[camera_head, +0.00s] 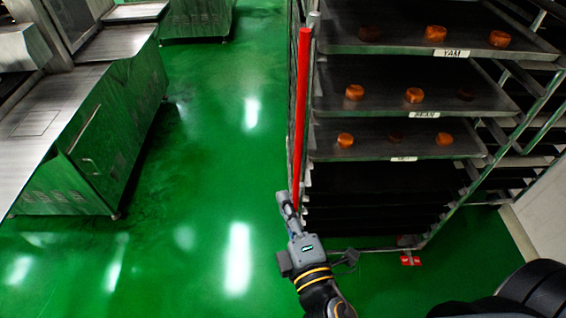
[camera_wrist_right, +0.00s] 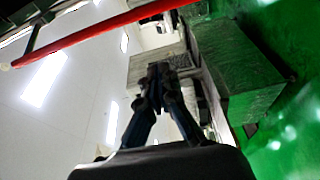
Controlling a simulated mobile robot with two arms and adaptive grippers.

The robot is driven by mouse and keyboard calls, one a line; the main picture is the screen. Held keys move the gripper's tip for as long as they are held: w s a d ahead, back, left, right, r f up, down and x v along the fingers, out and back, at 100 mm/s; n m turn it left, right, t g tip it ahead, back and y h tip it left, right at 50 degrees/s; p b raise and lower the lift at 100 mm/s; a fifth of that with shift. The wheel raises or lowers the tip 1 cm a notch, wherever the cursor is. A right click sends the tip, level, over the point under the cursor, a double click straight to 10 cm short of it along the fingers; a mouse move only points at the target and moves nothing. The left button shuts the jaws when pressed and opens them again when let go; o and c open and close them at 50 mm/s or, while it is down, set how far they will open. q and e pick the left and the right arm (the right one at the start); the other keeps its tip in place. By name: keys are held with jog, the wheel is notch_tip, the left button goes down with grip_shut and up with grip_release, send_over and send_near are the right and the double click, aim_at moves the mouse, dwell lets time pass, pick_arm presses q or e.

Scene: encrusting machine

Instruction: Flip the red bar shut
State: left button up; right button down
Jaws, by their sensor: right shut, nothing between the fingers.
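The red bar (camera_head: 300,110) stands upright along the left front edge of the tray rack (camera_head: 312,170) in the head view. In the right wrist view the red bar (camera_wrist_right: 105,30) runs slantwise across the top, beyond the fingertips. My right gripper (camera_head: 284,198) is at the bar's lower end in the head view, close to it; I cannot tell whether they touch. In the right wrist view the fingers of my right gripper (camera_wrist_right: 157,72) are together with nothing between them. My left gripper is not in view.
The rack holds several dark trays, the upper ones with small orange cakes (camera_head: 414,95) and white labels. Steel machines (camera_head: 90,130) stand at the left. Green floor (camera_head: 210,170) lies clear between them and the rack. A white wall (camera_head: 545,205) is at the right.

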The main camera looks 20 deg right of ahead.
jog(key=shift+w, duration=0.1)
jog(key=w+p, duration=0.5)
jog(key=w, duration=0.5)
jog(key=d, duration=0.1)
jog(key=s+d+p, duration=0.1)
jog(key=d, duration=0.2)
jog(key=shift+s, duration=0.3)
jog(key=shift+a, duration=0.1)
jog(key=shift+s+y, duration=0.1)
jog(key=shift+y, duration=0.3)
